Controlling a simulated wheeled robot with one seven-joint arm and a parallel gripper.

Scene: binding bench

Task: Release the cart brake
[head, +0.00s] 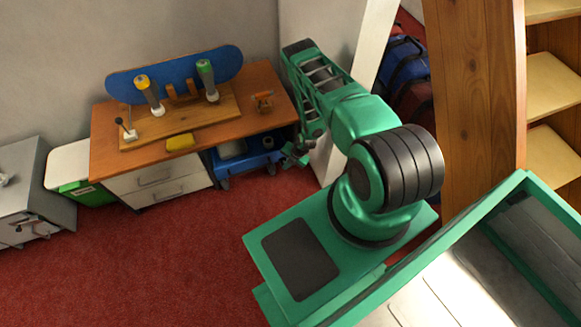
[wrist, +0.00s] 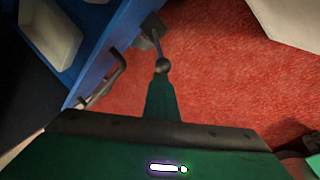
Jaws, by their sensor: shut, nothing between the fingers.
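The blue cart (head: 262,159) stands low on the floor under the right part of the bench. In the wrist view its blue side (wrist: 97,38) fills the upper left. A short grey lever with a dark round knob (wrist: 162,66), which looks like the brake lever, sticks out from the cart's edge. My gripper (head: 290,160) is low beside the cart's right end. In the wrist view my gripper (wrist: 161,80) is shut and empty, its green fingertips at the knob. I cannot tell whether they touch it.
A dark bent handle (wrist: 105,80) is on the cart's side. The wooden bench (head: 110,158) carries a board with a small lever (head: 129,131) and a yellow block (head: 180,142). A grey cabinet (head: 50,185) stands at left. Red carpet (head: 130,250) is open in front.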

